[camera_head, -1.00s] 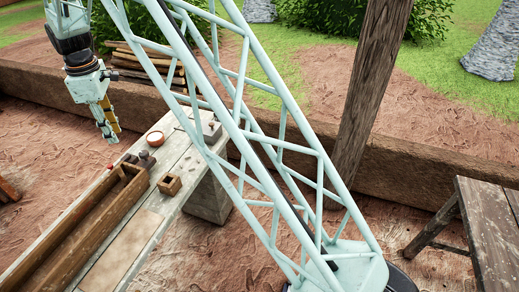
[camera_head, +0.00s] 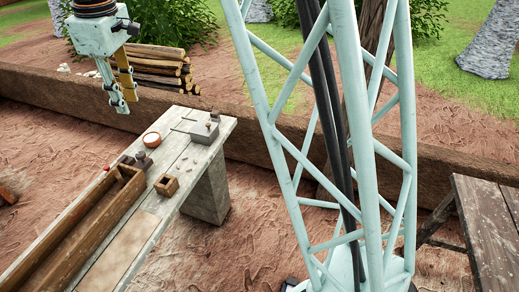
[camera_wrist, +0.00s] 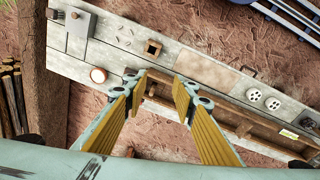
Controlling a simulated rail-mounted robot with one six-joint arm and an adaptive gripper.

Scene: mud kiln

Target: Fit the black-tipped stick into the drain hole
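My gripper (camera_head: 126,104) is open and empty, in the air beyond the far end of the workbench (camera_head: 196,160). In the wrist view its two yellow-lined fingers (camera_wrist: 160,86) are spread apart above the bench, with nothing between them. Two white discs with dark holes, one (camera_wrist: 254,95) beside the other (camera_wrist: 273,104), lie on the bench right of the fingers; I cannot tell if either is the drain hole. Thin dark rods (camera_head: 181,131) lie by a grey block (camera_head: 203,133). I cannot make out which thing is the black-tipped stick.
A long wooden trough (camera_head: 97,213), a small square wooden box (camera_head: 167,185) and a round bowl (camera_head: 152,139) stand on the bench; the bowl also shows in the wrist view (camera_wrist: 98,75). A low earthen wall (camera_head: 60,88) runs behind. Another table (camera_head: 490,225) stands right.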

